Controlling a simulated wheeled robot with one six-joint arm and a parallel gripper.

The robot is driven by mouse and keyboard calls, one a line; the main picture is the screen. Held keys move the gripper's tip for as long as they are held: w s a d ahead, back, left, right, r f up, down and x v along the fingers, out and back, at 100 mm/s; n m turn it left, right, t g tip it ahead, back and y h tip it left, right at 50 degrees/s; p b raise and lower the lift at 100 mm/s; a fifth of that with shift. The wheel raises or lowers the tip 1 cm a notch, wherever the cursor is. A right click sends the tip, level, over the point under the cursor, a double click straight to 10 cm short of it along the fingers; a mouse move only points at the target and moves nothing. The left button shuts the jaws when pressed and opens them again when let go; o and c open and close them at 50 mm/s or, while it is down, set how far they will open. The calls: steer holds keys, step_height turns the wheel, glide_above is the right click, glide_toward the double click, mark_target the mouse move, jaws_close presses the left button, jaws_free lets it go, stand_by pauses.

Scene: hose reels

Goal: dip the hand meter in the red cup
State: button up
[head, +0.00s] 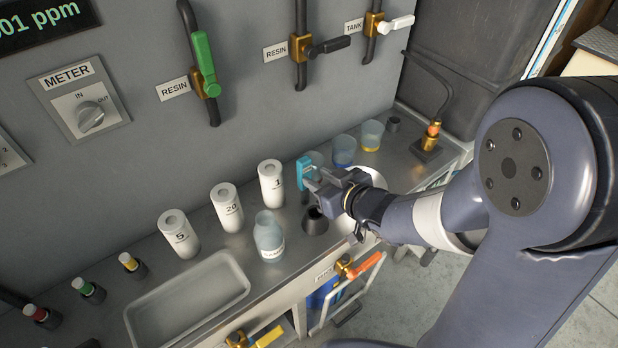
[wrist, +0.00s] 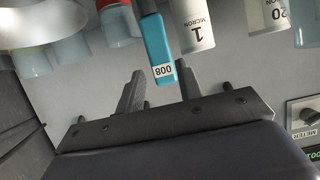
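The hand meter (head: 303,171) is a slim teal-blue stick, upright near the back of the steel counter in the head view. In the wrist view the hand meter (wrist: 157,45) shows a white "008" label. My gripper (head: 319,180) is at its right in the head view. In the wrist view my gripper (wrist: 160,70) is open, with one finger on each side of the meter and small gaps showing.
A blue-bottomed cup (head: 344,150) and a yellow-bottomed cup (head: 372,134) stand farther right. White filter cartridges (head: 271,183) and a sample bottle (head: 269,238) stand left. A black round holder (head: 315,221) sits below my gripper. An empty tray (head: 188,300) lies front left.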

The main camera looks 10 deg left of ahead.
mark_target(300, 169)
steer(key=x, duration=0.8)
steer(key=shift+a+f, duration=0.15)
steer(key=shift+c, duration=0.5)
